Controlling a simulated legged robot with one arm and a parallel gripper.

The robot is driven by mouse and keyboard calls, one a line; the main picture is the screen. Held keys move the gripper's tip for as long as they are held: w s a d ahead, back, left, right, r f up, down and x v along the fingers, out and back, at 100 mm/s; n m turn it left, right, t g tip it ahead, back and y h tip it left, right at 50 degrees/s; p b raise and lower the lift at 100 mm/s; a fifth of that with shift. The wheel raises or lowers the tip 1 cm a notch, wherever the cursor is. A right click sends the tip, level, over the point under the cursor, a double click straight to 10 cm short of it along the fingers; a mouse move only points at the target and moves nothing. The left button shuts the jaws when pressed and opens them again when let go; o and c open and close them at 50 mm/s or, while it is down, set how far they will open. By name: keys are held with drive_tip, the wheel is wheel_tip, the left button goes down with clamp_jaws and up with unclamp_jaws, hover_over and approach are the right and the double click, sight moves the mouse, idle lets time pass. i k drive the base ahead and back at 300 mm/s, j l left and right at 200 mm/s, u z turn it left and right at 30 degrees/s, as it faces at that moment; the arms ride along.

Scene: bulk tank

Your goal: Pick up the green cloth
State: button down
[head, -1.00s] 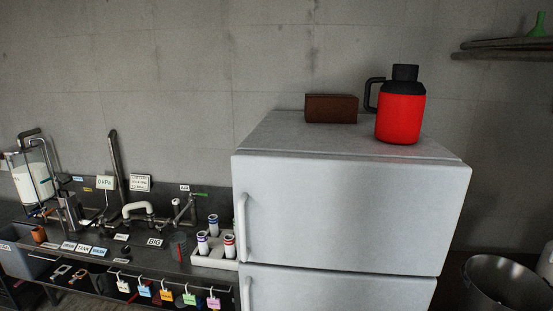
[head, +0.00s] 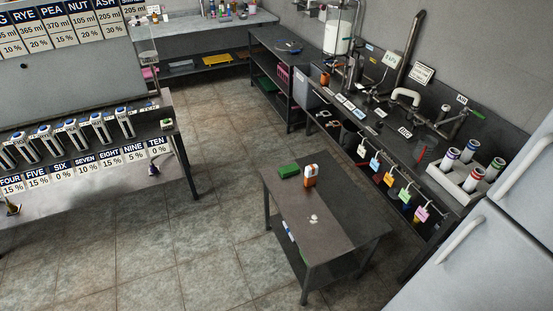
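A small green item (head: 289,171), which looks like a folded cloth, lies flat on the far left part of a low dark table (head: 345,215) in the middle of the room. It is too small to tell its material for sure. An orange and white bottle or can (head: 310,176) stands upright just to its right. My gripper is not in view.
A pale fridge (head: 480,255) stands at the right edge. A dark sink counter (head: 375,130) with pipes and hanging coloured tags runs behind the low table. A bench with labelled canisters (head: 85,145) is at left. Tiled floor (head: 170,245) is clear between that bench and the low table.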

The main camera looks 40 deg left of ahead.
sight(285, 171)
drive_tip(key=u, duration=1.55)
drive_tip(key=i+j+u, duration=0.4)
drive_tip(key=i, duration=0.45)
drive_tip(key=i+u, duration=0.4)
drive_tip(key=i, duration=0.4)
drive_tip(key=i+j+z, duration=0.1)
drive_tip(key=i+z, duration=0.3)
drive_tip(key=i+j+z, duration=0.2)
drive_tip(key=i+z, duration=0.2)
drive_tip(key=i+j+z, duration=0.65)
drive_tip(key=z, duration=0.25)
drive_tip(key=i+j+z, duration=0.2)
drive_tip(key=j+z, duration=0.3)
drive_tip(key=i+j+z, duration=0.1)
drive_tip(key=j+z, duration=0.7)
drive_tip(key=z, duration=0.15)
drive_tip(key=i, duration=0.05)
